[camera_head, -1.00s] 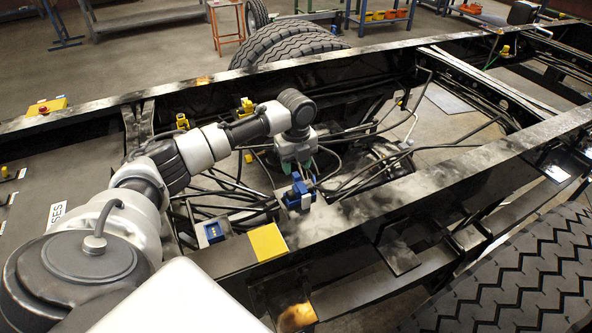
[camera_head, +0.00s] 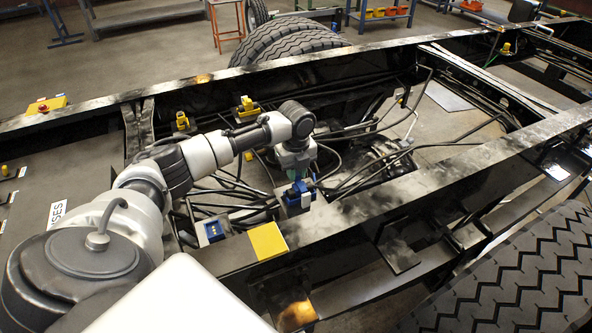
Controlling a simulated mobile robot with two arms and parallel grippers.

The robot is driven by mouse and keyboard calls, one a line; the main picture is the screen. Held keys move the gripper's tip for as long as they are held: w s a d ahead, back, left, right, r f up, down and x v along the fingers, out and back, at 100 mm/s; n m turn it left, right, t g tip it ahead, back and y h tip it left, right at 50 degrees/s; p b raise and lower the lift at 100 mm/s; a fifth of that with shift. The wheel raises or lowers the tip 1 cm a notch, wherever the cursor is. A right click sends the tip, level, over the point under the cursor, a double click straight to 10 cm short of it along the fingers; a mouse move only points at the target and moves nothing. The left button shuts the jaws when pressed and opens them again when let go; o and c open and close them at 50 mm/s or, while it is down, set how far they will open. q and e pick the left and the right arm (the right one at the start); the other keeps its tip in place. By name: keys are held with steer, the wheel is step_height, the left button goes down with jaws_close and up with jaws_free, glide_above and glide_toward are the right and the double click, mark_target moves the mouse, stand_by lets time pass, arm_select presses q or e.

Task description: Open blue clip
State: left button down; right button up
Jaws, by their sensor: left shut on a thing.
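A blue clip (camera_head: 299,190) with a grey lower body sits at the inner edge of the near chassis rail, in the middle of the head view. My left gripper (camera_head: 297,175) reaches down on it from above. A second blue clip (camera_head: 213,231) with a light face sits farther left by the same rail, apart from the gripper. I cannot tell how far the held clip is open. My right gripper is not in view.
Black cables (camera_head: 235,195) run between the rails around the gripper. The near black rail (camera_head: 350,215) carries a yellow block (camera_head: 268,241). Yellow clips (camera_head: 246,107) line the far rail. A large tyre (camera_head: 520,280) is at lower right.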

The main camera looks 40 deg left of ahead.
mark_target(297, 174)
arm_select(q)
steer(key=shift+r, duration=0.1)
steer(key=shift+d+r+y+p, duration=0.1)
steer(key=shift+r+y+p, duration=0.2)
steer(key=shift+p, duration=0.4)
steer(key=r+t+y+p, duration=0.1)
steer(key=p, duration=0.2)
steer(key=d+r+t+y+p, duration=0.1)
steer(key=y+p, duration=0.1)
steer(key=p, duration=0.1)
steer(key=shift+s+d+p, duration=0.2)
steer(key=shift+s+p, duration=0.15)
steer(key=shift+s+d+t+y+p, duration=0.15)
steer(key=shift+d+t+y+p, duration=0.25)
steer(key=shift+y+p, duration=0.55)
steer(key=shift+s+d+y+p, duration=0.1)
steer(key=shift+s+y+p, duration=0.05)
steer(key=shift+y+p, duration=0.25)
steer(key=c, duration=1)
jaws_free()
steer(key=shift+c, duration=0.2)
